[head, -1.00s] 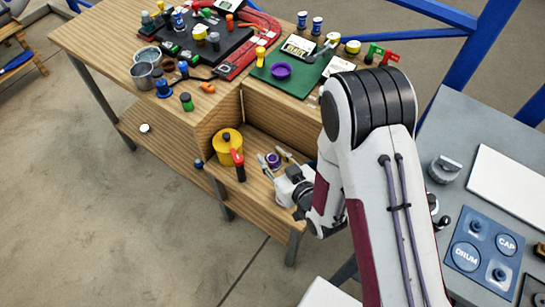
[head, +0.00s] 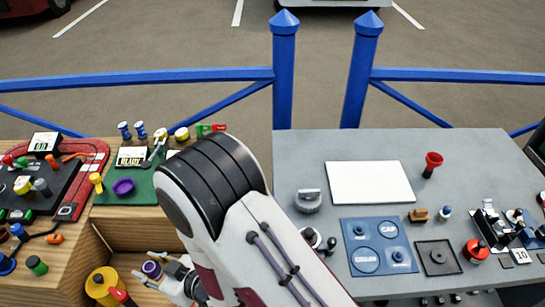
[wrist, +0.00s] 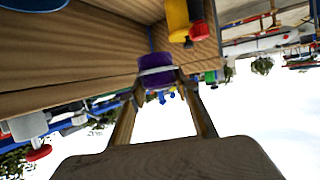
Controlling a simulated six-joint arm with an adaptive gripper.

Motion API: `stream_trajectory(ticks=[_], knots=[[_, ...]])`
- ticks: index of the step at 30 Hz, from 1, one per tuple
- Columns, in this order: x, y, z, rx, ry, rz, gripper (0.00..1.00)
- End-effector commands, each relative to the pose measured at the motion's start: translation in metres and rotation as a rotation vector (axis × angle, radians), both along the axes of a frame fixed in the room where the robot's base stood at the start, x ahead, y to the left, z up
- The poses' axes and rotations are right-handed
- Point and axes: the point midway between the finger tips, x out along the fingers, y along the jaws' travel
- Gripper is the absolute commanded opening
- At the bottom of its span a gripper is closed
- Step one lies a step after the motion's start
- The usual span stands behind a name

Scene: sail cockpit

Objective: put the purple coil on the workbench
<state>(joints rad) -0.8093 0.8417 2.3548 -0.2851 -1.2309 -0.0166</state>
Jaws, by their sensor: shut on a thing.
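The purple coil (head: 152,268) is between the fingertips of my gripper (head: 154,270), near the lower wooden shelf at the bottom left of the head view. In the wrist view the coil (wrist: 157,72) has a pale band and sits between both fingertips of my gripper (wrist: 160,78), which is shut on it. I cannot tell whether it is clear of the shelf. The grey workbench (head: 300,150) stands to the right of my arm, with a white pad (head: 370,182) and a blue panel (head: 378,246) on it.
A yellow pot (head: 103,284) stands beside the gripper. The wooden table holds a green mat (head: 140,190) with a purple bowl (head: 123,187). A grey fixture (head: 308,200), a red funnel (head: 432,164) and a red button (head: 476,250) occupy the bench. Its back right surface is bare.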

Motion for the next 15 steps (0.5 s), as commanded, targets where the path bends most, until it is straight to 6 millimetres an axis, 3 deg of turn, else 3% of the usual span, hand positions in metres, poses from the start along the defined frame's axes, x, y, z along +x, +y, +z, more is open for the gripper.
stream_trajectory(ticks=[15], knots=[[0.0, 0.001, 0.079, 0.004, -0.003, 0.0, 0.03]])
